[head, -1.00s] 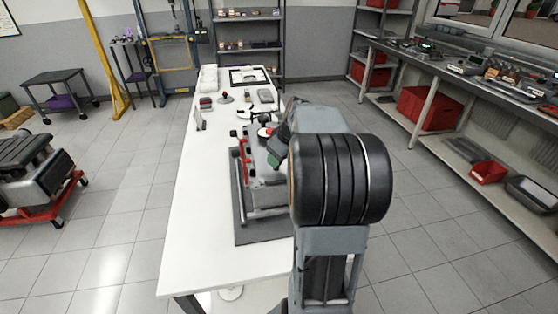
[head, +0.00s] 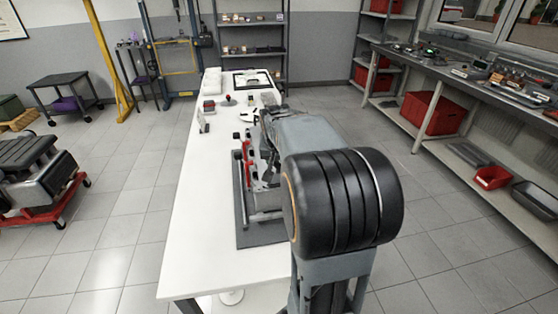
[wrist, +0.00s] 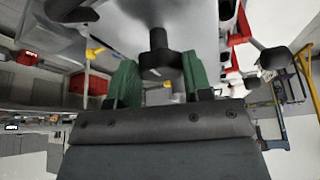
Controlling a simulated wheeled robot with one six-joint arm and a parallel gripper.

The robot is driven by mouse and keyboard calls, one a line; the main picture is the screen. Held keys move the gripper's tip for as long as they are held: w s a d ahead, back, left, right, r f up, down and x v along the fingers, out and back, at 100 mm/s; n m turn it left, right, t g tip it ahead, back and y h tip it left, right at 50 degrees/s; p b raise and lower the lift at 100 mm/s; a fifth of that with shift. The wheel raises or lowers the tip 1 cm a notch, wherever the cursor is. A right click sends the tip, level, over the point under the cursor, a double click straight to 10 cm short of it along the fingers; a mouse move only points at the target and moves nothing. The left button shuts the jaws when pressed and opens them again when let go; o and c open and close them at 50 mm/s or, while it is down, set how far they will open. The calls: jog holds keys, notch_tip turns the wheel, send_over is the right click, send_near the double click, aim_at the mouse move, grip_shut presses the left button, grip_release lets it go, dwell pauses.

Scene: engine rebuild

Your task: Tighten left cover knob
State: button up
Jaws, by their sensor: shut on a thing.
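A black knob (wrist: 160,60) on a short stem stands on the grey engine cover (wrist: 195,25) in the wrist view. My gripper (wrist: 160,70) has its green fingers on both sides of this knob and is shut on it. The frames do not make clear which cover knob it is. In the head view, the engine (head: 262,204) sits on a dark mat (head: 258,238) on the white table. My arm hides much of the engine there, including the knob and my fingertips.
Red parts (head: 247,155) line the engine's left side. The white table (head: 205,235) is bare to the left and in front. Small items and a dark frame (head: 252,78) lie at its far end. A workbench (head: 470,85) with red bins runs along the right.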

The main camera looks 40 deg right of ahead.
jog(key=m, duration=0.1)
jog(key=m+g+b, duration=0.1)
jog(key=m, duration=0.1)
jog(key=m+h, duration=0.1)
jog(key=shift+w+a+f+m, duration=0.1)
jog(key=shift+w+a+m, duration=0.05)
jog(key=shift+w+m, duration=0.15)
jog(key=m+g, duration=0.1)
jog(key=m, duration=0.1)
jog(key=m+g+b, duration=0.1)
jog(key=m, duration=0.1)
jog(key=shift+w+m+h, duration=0.15)
jog(key=shift+m+h, duration=0.15)
jog(key=m, duration=0.1)
jog(key=m+g, duration=0.1)
jog(key=m, duration=0.2)
jog(key=shift+w+g, duration=0.25)
jog(key=shift+g, duration=0.15)
jog(key=shift+w+m+g+y+p, duration=0.1)
jog(key=shift+m+g+y+p, duration=0.25)
jog(key=shift+m, duration=0.8)
jog(key=shift+w+m+g+y+p, duration=0.15)
jog(key=shift+m+g, duration=0.3)
jog(key=shift+m, duration=0.7)
jog(key=shift+s, duration=0.1)
jog(key=o, duration=0.9)
